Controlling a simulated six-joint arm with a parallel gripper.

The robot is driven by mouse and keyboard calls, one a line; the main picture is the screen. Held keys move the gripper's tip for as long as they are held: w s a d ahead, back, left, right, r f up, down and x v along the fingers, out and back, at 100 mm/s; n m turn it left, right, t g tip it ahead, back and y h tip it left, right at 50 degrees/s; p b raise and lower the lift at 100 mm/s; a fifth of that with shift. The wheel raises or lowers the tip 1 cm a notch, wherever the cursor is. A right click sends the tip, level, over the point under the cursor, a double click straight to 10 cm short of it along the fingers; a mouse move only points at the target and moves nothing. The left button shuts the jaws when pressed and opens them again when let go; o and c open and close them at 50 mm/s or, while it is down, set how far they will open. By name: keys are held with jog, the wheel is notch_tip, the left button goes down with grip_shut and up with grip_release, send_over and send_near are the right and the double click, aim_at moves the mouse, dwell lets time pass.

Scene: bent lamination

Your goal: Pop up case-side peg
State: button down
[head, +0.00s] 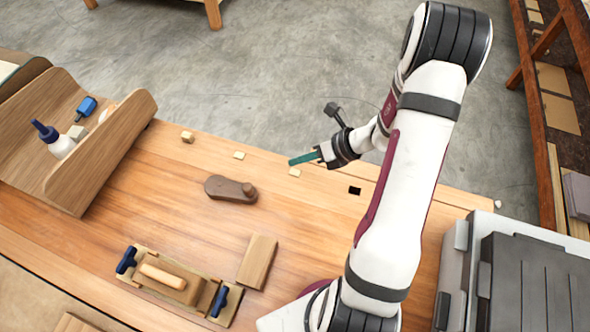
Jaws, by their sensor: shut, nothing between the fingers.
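A row of small square wooden pegs runs along the far side of the bench. The left peg (188,136) looks raised above the top. The middle peg (239,155) and the peg nearer the case (294,173) look low; their exact height is hard to tell. A dark square hole (355,190) continues the row toward the grey case (520,280), and I see no peg in it. My gripper (291,163), with teal fingers, is shut and empty. In the picture its tips are just above the case-side peg; I cannot tell if they touch.
A brown wooden plane-like tool (230,188) lies mid-bench. A clamped wooden form with blue handles (178,280) and a wood block (258,262) are nearer. A curved wooden holder (120,140) with a glue bottle (58,144) stands at left. The bench between pegs is clear.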

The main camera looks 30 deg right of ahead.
jog(key=shift+f, duration=1.25)
dwell(1.1)
jog(key=shift+f, duration=0.4)
jog(key=shift+f, duration=0.4)
dwell(0.4)
dwell(0.4)
jog(key=shift+r, duration=3.35)
